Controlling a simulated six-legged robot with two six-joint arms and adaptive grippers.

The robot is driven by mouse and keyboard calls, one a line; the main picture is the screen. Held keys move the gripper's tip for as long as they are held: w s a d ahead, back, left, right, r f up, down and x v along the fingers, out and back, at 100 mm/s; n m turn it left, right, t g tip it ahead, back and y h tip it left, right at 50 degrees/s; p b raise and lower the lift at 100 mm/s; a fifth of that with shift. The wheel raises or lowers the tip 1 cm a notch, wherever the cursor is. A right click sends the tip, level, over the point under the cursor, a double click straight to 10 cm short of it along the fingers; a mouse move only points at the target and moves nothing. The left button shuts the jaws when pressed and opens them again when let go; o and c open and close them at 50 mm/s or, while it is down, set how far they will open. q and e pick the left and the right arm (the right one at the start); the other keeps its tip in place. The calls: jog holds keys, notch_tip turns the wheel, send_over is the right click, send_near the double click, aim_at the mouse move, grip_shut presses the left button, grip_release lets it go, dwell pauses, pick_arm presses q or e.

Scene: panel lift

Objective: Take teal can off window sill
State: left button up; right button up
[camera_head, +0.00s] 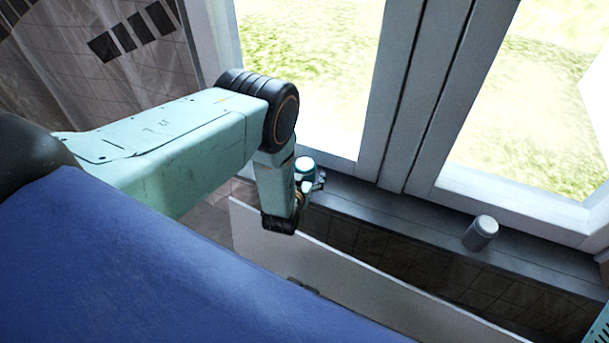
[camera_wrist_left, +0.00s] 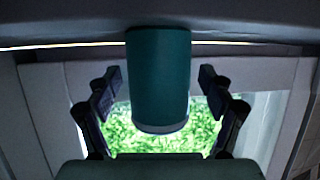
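The teal can (camera_head: 305,164) has a pale top and stands by the window at the left part of the dark window sill (camera_head: 400,215). My left gripper (camera_head: 311,181) is at the can and partly hides it in the head view. In the left wrist view the picture is upside down, and the teal can (camera_wrist_left: 158,75) sits between the two fingers of my left gripper (camera_wrist_left: 160,85). The fingers are spread, with a gap on each side of the can. My right gripper is not in view; only a bit of teal arm shows at the lower right edge.
A grey can (camera_head: 481,233) stands further right on the sill. A white panel (camera_head: 345,290) stands in front of the sill, below my left gripper. White window frames (camera_head: 425,90) rise behind the sill. The sill between the two cans is clear.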

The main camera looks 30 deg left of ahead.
pick_arm(q)
jog(key=c, duration=1.3)
